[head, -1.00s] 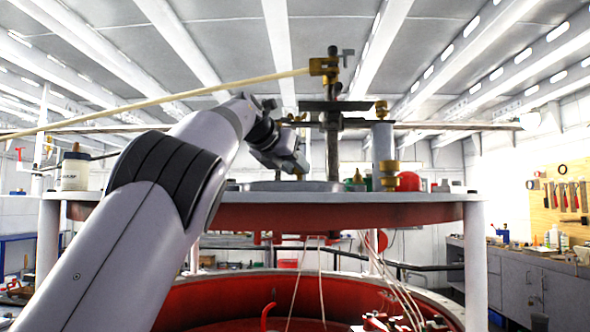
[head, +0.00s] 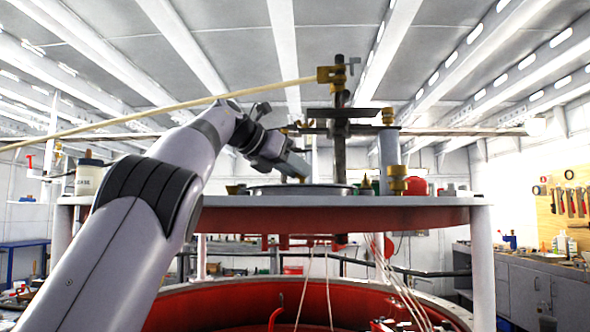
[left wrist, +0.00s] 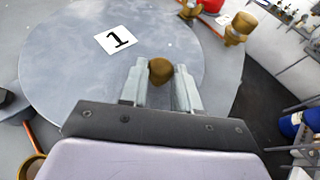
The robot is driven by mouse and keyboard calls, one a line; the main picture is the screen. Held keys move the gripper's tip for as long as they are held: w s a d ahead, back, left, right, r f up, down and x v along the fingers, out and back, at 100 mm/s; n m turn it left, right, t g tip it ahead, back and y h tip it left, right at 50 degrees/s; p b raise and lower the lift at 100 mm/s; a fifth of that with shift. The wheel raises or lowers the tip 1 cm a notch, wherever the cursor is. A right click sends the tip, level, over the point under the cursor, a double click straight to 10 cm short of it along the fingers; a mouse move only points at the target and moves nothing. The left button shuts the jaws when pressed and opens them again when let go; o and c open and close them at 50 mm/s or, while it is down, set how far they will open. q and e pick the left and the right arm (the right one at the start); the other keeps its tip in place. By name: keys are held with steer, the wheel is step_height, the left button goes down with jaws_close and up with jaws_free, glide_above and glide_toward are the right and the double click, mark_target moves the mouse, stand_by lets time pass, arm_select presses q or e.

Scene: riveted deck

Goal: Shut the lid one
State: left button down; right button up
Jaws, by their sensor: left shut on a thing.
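Lid one is a flat round grey plate with a white label marked "1" (left wrist: 116,40) in the left wrist view. In the head view the lid (head: 275,190) shows edge-on as a thin grey disc on top of the round deck. A brass knob (left wrist: 160,70) stands near the lid's rim. My left gripper (left wrist: 161,78) is shut on this knob, with a finger on either side. In the head view my left gripper (head: 300,174) points down and right at the lid. Whether the lid fully covers its opening cannot be told. My right gripper is not in view.
The raised round deck (head: 430,200) carries a dark post (head: 340,150), a grey cylinder with brass fittings (head: 389,160), a red round thing (head: 416,186) and a white tub (head: 89,178). A long pale rod (head: 200,105) runs overhead. A red basin (head: 250,300) lies below.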

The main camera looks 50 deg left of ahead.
arm_select(q)
steer(key=c, duration=0.8)
jaws_free()
steer(key=shift+s, duration=0.15)
steer(key=b+v, duration=0.1)
steer(key=v, duration=0.6)
steer(key=shift+s, duration=0.1)
